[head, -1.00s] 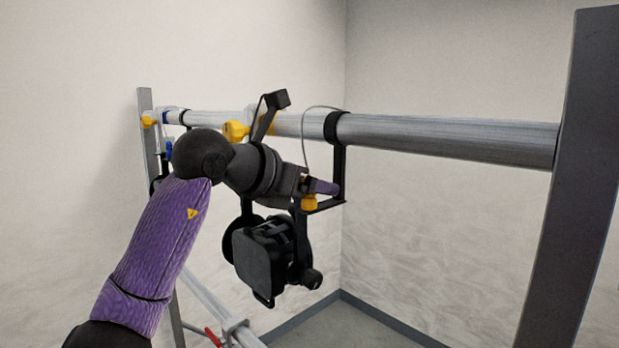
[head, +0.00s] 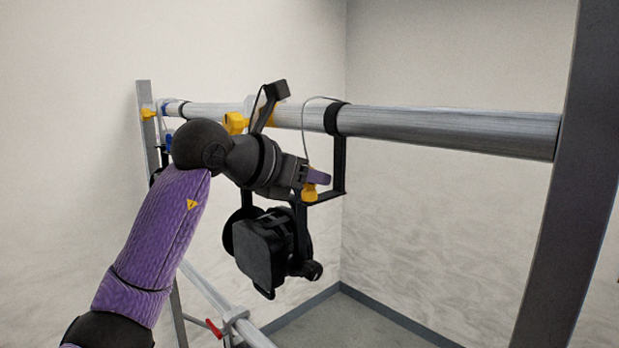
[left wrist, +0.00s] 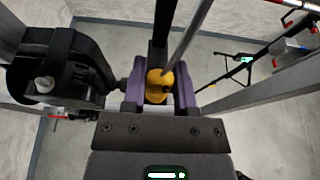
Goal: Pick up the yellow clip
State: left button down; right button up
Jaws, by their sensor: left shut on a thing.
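The yellow clip (head: 309,191) is at my left gripper (head: 318,177), just beside the lower part of a black bracket (head: 339,168) that hangs from the metal pipe. In the left wrist view the yellow clip (left wrist: 158,84) sits between the two purple fingers of my left gripper (left wrist: 159,92), which is shut on it. A grey cable (left wrist: 190,42) runs up from beside the clip. The fingers hide the clip's sides. My right gripper is not in view.
A black par can (head: 268,245) hangs below my left gripper. The metal pipe (head: 450,129) crosses above, with another yellow part (head: 235,123) farther left. A grey upright post (head: 580,190) stands at the right. A lower pipe (head: 215,295) runs below.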

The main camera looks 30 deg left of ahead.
pick_arm(q)
jog(key=shift+r, duration=0.1)
dwell(0.8)
notch_tip(320, 180, up, 10)
jog(key=shift+f+p, duration=0.1)
jog(key=shift+p, duration=0.55)
jog(key=shift+f, duration=0.15)
jog(key=shift+f+b, duration=2.9)
jog(key=shift+f, duration=0.55)
